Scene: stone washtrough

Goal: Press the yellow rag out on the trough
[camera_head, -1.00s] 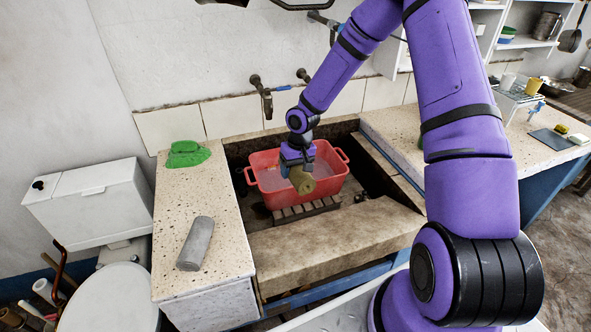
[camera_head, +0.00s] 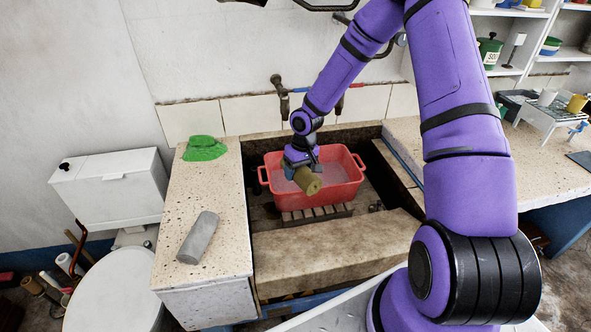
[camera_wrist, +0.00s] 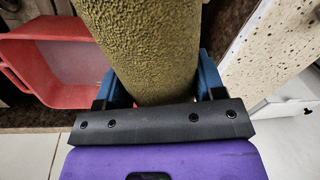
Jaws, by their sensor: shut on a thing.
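The yellow rag (camera_head: 308,181) is an olive-yellow roll. In the head view my gripper (camera_head: 300,166) is shut on it and holds it over the red basin. The wrist view shows the rag (camera_wrist: 150,45) large and close between my blue fingers (camera_wrist: 158,88). The stone trough (camera_head: 330,239) has a broad front ledge, and the red basin (camera_head: 343,188) stands inside it, with greyish liquid in it. The wrist view also shows the basin (camera_wrist: 30,50) at left. I cannot tell how high the rag is above the basin.
A green cloth (camera_head: 205,148) and a grey roll (camera_head: 198,238) lie on the speckled left slab (camera_head: 215,185). A tap (camera_head: 280,95) juts from the wall behind the basin. A wooden slatted rack (camera_head: 316,213) shows in front of the basin. The right slab's near part looks clear.

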